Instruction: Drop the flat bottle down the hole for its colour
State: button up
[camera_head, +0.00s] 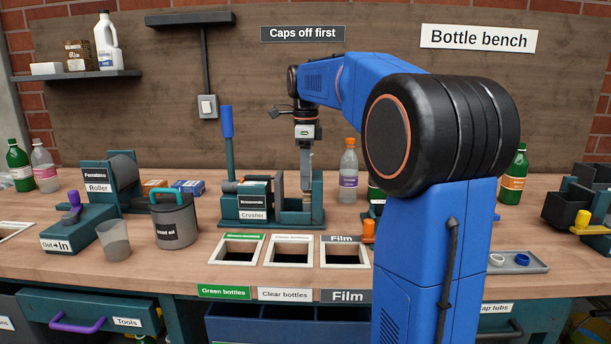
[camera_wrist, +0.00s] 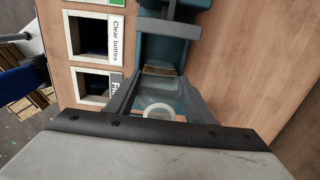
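My gripper (camera_head: 306,186) points down into the crusher (camera_head: 253,207) on the bench. In the wrist view my gripper (camera_wrist: 160,78) has its fingers apart over the teal crusher trough. Between them is a clear bottle (camera_wrist: 160,87) with a pale round neck and a brownish band. It seems to be in the trough; I cannot tell whether the fingers touch it. In the head view it is hidden by my gripper and the crusher. Three framed holes lie in front: green bottles (camera_head: 237,238), clear bottles (camera_head: 290,240) and film (camera_head: 345,242).
The crusher's blue lever (camera_head: 227,122) stands upright at its left. A clear bottle with an orange cap (camera_head: 348,170) stands behind it to the right. A lidded grey can (camera_head: 174,220) and a cup (camera_head: 114,240) stand left of the holes.

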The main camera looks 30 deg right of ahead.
jog(key=shift+r, duration=4.6)
jog(key=shift+r, duration=2.9)
jog(key=shift+s, duration=0.1)
jog(key=shift+c, duration=0.6)
